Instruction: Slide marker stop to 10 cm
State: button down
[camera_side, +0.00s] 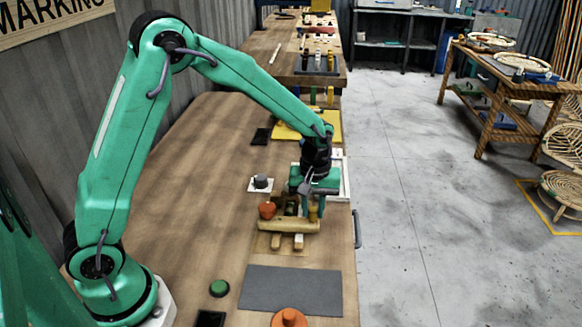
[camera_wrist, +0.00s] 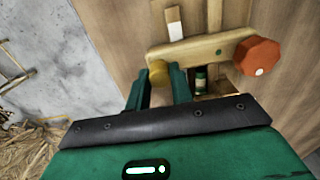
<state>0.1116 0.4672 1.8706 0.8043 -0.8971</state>
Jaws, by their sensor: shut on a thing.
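A wooden fixture with a pale crossbar (camera_side: 290,226) stands on the bench, and the crossbar (camera_wrist: 205,46) also shows in the wrist view. A yellow peg (camera_side: 313,214), likely the marker stop, stands at its right end in the side view. My gripper (camera_side: 314,207) reaches down over that end. In the wrist view the two green fingers of my gripper (camera_wrist: 160,82) flank the yellow peg (camera_wrist: 158,72) and are shut on it. An orange knob (camera_side: 267,210) sits at the crossbar's other end, and also shows in the wrist view (camera_wrist: 258,56). No 10 cm mark is legible.
A grey mat (camera_side: 291,290) lies in front of the fixture, with a green button (camera_side: 219,288) and an orange knobbed piece (camera_side: 289,318) nearby. A grey cylinder on a white plate (camera_side: 260,186) stands behind left. The bench's right edge is close to the fixture.

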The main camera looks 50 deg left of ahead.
jog(key=shift+s+d, duration=1.45)
jog(key=shift+d, duration=0.05)
jog(key=c, duration=1.2)
grip_release()
jog(key=shift+c, duration=0.2)
jog(key=shift+r, duration=0.2)
notch_tip(320, 180, up, 8)
jog(key=shift+f, duration=0.25)
